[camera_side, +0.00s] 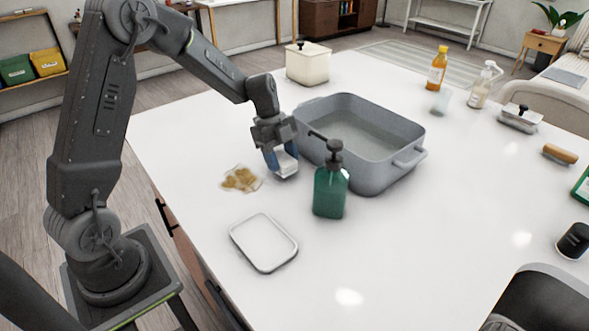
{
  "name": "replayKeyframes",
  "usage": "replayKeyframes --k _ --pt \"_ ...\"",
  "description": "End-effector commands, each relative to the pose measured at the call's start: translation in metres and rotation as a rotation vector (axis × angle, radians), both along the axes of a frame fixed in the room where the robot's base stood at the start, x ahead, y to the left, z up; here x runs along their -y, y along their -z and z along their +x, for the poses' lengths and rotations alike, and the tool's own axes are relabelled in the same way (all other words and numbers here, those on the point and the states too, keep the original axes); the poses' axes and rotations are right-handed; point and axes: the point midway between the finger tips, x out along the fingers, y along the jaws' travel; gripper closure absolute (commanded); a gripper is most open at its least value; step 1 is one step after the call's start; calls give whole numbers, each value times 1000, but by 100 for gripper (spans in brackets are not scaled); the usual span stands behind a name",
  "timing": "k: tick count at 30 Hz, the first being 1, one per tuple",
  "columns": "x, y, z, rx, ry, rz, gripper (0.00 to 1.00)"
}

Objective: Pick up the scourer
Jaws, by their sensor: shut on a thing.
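My gripper (281,163) points down at the left side of the grey basin, low over the white worktop. Its blue-faced fingers are shut on a small pale block (287,170), which I take to be the scourer. The fingers cover part of the block. I cannot tell whether its underside touches the worktop.
The grey basin (409,131) with water stands just right of my gripper. A green pump bottle (331,190) stands in front of it.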

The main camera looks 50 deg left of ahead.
Motion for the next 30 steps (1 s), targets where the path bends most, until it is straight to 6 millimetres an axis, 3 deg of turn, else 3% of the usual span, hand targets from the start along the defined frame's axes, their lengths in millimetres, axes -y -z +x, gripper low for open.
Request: replayKeyframes --k 1,9,15,21,30 --pt "2 -16 2 12 6 3 76" --pt "2 -80 2 13 4 4 76" --pt "2 -115 1 8 4 3 76" --pt "3 -130 1 6 4 2 76" --pt "3 -131 1 5 4 2 76"
